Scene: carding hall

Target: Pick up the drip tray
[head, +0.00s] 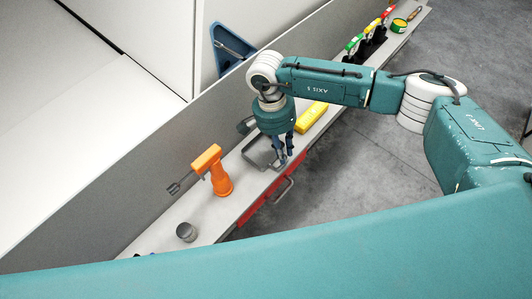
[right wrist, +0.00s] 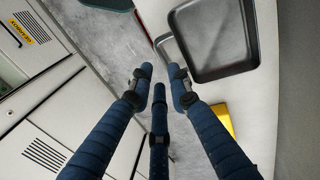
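The drip tray (head: 262,154) is a shallow dark grey tray lying on the narrow light shelf, beside my right gripper. In the right wrist view the drip tray (right wrist: 213,40) shows at the upper right, empty, with a raised rim and rounded corners. My right gripper (head: 283,155) points down at the tray's right side, over the shelf's front edge. In the right wrist view its three blue fingers (right wrist: 160,84) are apart with nothing between them. One fingertip is close to the tray's rim; I cannot tell whether it touches. My left gripper is out of view.
An orange tool (head: 220,174) and a dark round object (head: 187,232) stand left of the tray on the shelf (head: 205,210). A yellow object (head: 311,117) lies right of it. A red drawer front with a handle (head: 283,191) is below. Open floor (head: 345,190) lies in front.

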